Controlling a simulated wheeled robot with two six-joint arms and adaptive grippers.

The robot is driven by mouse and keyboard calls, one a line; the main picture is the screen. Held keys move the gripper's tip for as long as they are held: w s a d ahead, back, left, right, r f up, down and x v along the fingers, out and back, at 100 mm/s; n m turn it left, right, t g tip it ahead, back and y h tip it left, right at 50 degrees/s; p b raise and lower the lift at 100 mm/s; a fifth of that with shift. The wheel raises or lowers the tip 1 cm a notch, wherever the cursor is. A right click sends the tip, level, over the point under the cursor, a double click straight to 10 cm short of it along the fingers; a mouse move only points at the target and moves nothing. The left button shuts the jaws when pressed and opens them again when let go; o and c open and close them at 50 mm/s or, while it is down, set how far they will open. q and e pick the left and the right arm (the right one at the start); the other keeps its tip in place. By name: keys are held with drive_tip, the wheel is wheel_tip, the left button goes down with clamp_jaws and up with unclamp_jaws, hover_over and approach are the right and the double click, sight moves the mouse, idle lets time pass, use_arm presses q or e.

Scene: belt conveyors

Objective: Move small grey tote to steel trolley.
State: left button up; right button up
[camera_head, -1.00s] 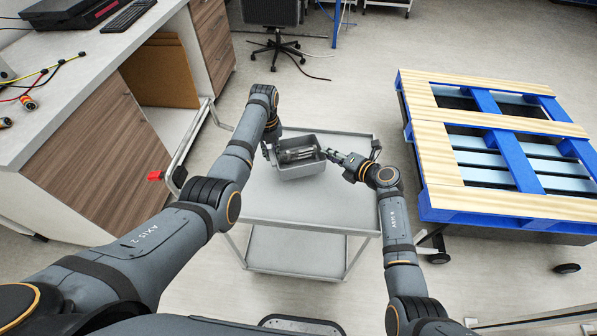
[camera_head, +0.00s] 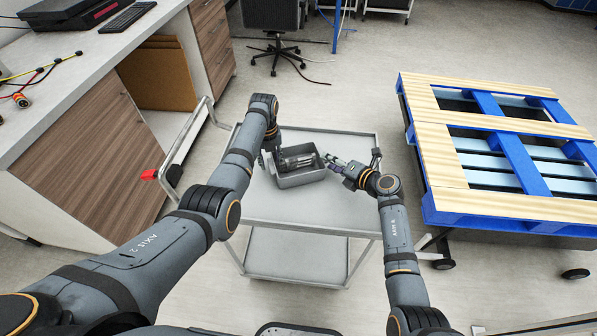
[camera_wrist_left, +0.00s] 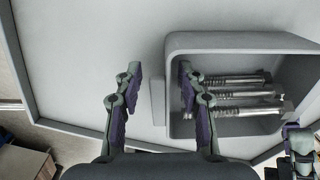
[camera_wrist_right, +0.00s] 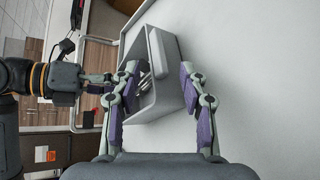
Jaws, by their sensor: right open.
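The small grey tote (camera_head: 302,179) sits on the top shelf of the steel trolley (camera_head: 330,212), with several metal bolts (camera_head: 298,160) inside. My left gripper (camera_head: 268,160) is at the tote's left end. In the left wrist view its fingers (camera_wrist_left: 160,85) are apart, the right one by the tote wall (camera_wrist_left: 185,48). My right gripper (camera_head: 335,163) is at the tote's right end. In the right wrist view its fingers (camera_wrist_right: 160,80) are spread on both sides of the tote's end wall (camera_wrist_right: 172,70). Contact with the walls cannot be told.
A blue and wood pallet (camera_head: 450,165) stands on the right. A workbench (camera_head: 70,90) is on the left, and an office chair (camera_head: 275,35) is behind. The trolley's push handle (camera_head: 185,145) is on its left side. Its front top shelf is bare.

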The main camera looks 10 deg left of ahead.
use_arm(q)
wheel_tip(320, 180, up, 12)
use_arm(e)
drive_tip(key=v, duration=1.2)
use_arm(q)
drive_tip(key=shift+d+f, duration=0.1)
use_arm(e)
drive_tip(key=shift+f, duration=0.15)
